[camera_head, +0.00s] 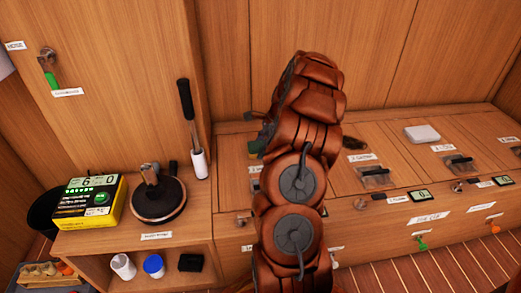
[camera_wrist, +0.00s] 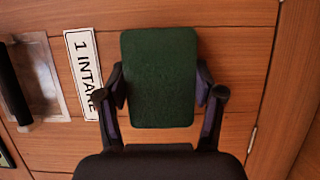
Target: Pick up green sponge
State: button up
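The green sponge (camera_wrist: 159,78) is a dark green rounded block in the middle of the wrist view, over a wooden surface. My gripper (camera_wrist: 160,82) has one finger at each long side of it, spread about as wide as the sponge. The fingers lie very close to its edges; I cannot tell whether they press on it or whether it is lifted. Only a small dark green patch, likely the sponge (camera_head: 256,147), shows at the arm's left side.
A label reading "1 INTAKE" (camera_wrist: 83,72) and a clear panel with a dark handle lie left of the sponge. In the head view a yellow box (camera_head: 88,203) and a round dark-topped object (camera_head: 158,199) stand on the left cabinet. A white block (camera_head: 422,134) lies on the right counter.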

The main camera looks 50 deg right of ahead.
aim_at(257, 151)
jog(key=shift+c, duration=0.4)
jog(key=shift+r+b, duration=0.15)
jog(key=shift+b, duration=0.8)
notch_tip(257, 151, up, 4)
jog(key=p, duration=0.3)
jog(key=shift+r, duration=0.1)
jog(key=shift+s+a, duration=0.45)
jog(key=shift+s, duration=0.05)
jog(key=shift+s+a+p, duration=0.35)
jog(key=shift+s+a, duration=0.05)
jog(key=shift+s, duration=0.05)
jog(key=s+a+r+p, duration=0.1)
jog(key=s+a+p, duration=0.3)
jog(key=s+a, duration=0.5)
jog(key=shift+s, duration=0.45)
